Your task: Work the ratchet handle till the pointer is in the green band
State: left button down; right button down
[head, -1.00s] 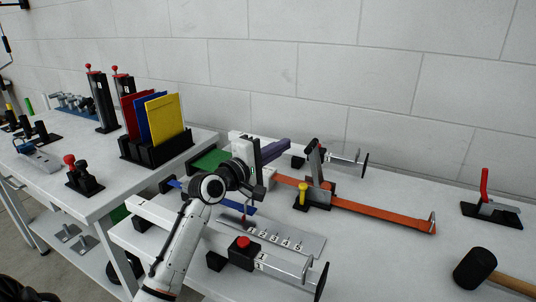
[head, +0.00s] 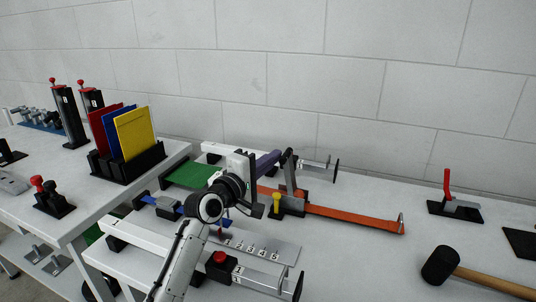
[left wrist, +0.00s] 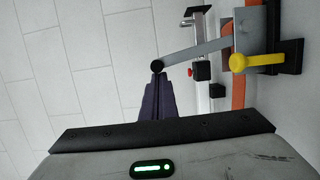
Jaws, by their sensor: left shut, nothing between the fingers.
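The ratchet handle (head: 290,174) is a grey lever standing up from a dark base on an orange strap (head: 345,219). In the left wrist view the ratchet handle (left wrist: 205,50) ends in a black knob (left wrist: 157,68). My left gripper (head: 279,154) has purple fingers, shut and empty. In the left wrist view the tips of my left gripper (left wrist: 157,76) are right by the knob; I cannot tell if they touch it. A yellow knob (head: 277,203) stands beside the handle's base. I cannot make out a pointer in a green band. My right gripper is not in view.
A numbered plate (head: 260,249) and a red button (head: 219,257) lie in front of the strap. A red-handled clamp (head: 448,190) and a mallet (head: 440,265) are at the right. Coloured panels (head: 135,133) stand in a rack at the left. A block wall closes the back.

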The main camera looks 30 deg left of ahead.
pick_arm(q)
jog(key=s+a, duration=0.3)
jog(key=s, duration=0.7)
jog(key=shift+s+r+b, duration=0.35)
jog(key=shift+s+b, duration=0.05)
jog(key=shift+b, duration=0.05)
